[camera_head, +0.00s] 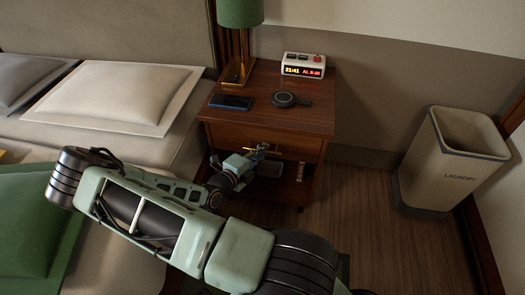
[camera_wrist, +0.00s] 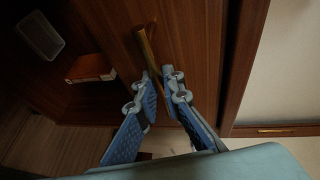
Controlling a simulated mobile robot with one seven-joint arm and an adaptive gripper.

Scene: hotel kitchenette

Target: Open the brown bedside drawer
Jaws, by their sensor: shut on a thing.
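The brown bedside drawer (camera_head: 290,142) is the upper front of the wooden nightstand (camera_head: 315,118). In the head view its front looks flush under the top, with no clear gap. Its brass bar handle (camera_head: 277,150) is partly hidden by my gripper (camera_head: 259,153). In the wrist view the drawer front (camera_wrist: 195,40) fills the upper middle, and the handle (camera_wrist: 146,45) runs down between the fingers. My gripper (camera_wrist: 160,78) is closed around the handle there, with blue-padded fingers on either side of it.
A phone (camera_head: 230,102), a round black charger (camera_head: 287,99), an alarm clock (camera_head: 303,65) and a green lamp (camera_head: 240,12) stand on top. An open shelf with a reddish-brown book (camera_wrist: 90,68) lies below. The bed (camera_head: 180,140) is left; a laundry bin (camera_head: 445,165) stands right. The floor between is clear.

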